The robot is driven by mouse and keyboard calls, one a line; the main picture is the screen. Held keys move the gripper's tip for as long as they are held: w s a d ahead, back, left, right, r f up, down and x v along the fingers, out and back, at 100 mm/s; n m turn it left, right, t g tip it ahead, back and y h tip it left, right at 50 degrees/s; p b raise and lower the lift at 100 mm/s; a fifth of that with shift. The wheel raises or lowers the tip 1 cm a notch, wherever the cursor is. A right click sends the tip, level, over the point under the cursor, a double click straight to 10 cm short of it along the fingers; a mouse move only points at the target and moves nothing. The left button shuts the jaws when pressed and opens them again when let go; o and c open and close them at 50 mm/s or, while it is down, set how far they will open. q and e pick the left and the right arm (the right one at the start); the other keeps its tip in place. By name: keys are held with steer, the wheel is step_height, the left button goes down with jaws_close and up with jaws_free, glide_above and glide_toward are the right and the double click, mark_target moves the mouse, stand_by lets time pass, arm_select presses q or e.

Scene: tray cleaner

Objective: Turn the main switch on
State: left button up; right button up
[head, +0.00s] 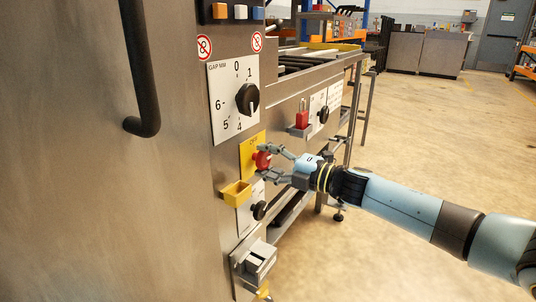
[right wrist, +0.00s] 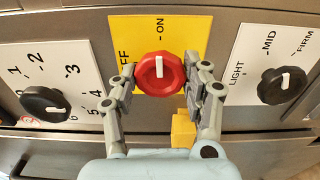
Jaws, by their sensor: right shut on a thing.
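The main switch is a red knob (head: 262,159) on a yellow plate (head: 248,150) on the machine's steel front. In the right wrist view the red knob (right wrist: 160,74) has a white mark that points up toward the word ON; OFF, partly covered, is to the left. My right gripper (head: 265,161) is shut on the knob, one finger on each side, as the right wrist view (right wrist: 159,80) also shows. My left gripper is not in view.
A black numbered dial (head: 247,99) sits above the switch, and another black knob (head: 259,210) below it. A yellow holder (head: 236,193) sticks out close to the lower finger. A long black handle (head: 141,75) stands at left. Open floor lies to the right.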

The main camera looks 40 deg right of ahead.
steer(key=shift+f+m, duration=0.1)
steer(key=shift+m, duration=0.3)
steer(key=o, duration=1.2)
steer(key=shift+c, duration=0.2)
steer(key=shift+s+d, duration=0.1)
steer(key=v, duration=1.2)
